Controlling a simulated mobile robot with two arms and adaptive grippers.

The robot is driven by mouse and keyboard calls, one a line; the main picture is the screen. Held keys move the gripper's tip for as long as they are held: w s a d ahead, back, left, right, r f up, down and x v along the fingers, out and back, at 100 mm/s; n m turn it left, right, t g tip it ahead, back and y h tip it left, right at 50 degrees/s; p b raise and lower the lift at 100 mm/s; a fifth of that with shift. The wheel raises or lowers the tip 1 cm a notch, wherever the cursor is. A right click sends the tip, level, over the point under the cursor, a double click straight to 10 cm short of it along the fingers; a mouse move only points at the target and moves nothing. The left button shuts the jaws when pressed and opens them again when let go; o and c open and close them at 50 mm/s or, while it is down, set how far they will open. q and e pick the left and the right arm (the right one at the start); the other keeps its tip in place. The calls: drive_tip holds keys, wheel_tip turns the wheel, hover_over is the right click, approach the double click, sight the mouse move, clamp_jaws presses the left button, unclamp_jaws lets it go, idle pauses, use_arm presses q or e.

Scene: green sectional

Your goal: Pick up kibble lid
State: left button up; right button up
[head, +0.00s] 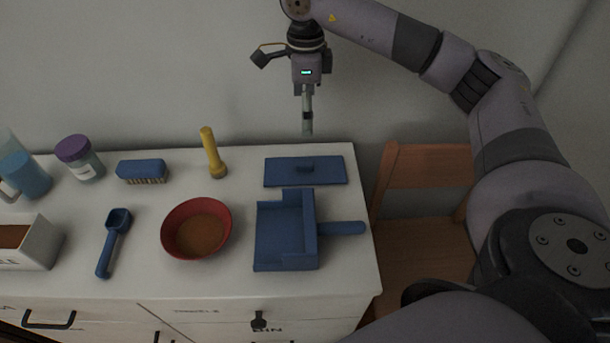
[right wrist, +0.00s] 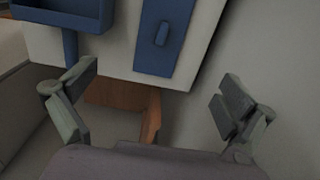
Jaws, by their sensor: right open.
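The kibble lid appears to be the flat blue rectangular panel (head: 330,173) with a small raised handle, lying flat at the back right of the white cabinet top. It also shows in the right wrist view (right wrist: 175,48), with its handle facing up. My right gripper (head: 308,128) is above and behind the cabinet's back edge, apart from the lid. In the right wrist view my right gripper (right wrist: 155,97) has its fingers spread wide with nothing between them. My left gripper is not in view.
A blue dustpan (head: 285,240) lies just in front of the lid. A red bowl (head: 197,228), yellow flashlight (head: 212,155), blue brush (head: 141,170), blue scoop (head: 112,243), purple-lidded jar (head: 78,158) and white box (head: 42,246) are leftward. A wooden chair (head: 425,180) stands right of the cabinet.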

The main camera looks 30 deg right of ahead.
drive_tip(key=p, duration=0.2)
hover_over(305, 163)
drive_tip(key=f, duration=1.1)
drive_tip(key=shift+s, duration=0.25)
drive_tip(key=shift+a+f, duration=0.1)
drive_tip(key=shift+f, duration=0.7)
drive_tip(key=f, duration=0.3)
drive_tip(key=f+p, duration=0.1)
drive_tip(key=shift+w+f, duration=0.2)
drive_tip(key=shift+w, duration=0.05)
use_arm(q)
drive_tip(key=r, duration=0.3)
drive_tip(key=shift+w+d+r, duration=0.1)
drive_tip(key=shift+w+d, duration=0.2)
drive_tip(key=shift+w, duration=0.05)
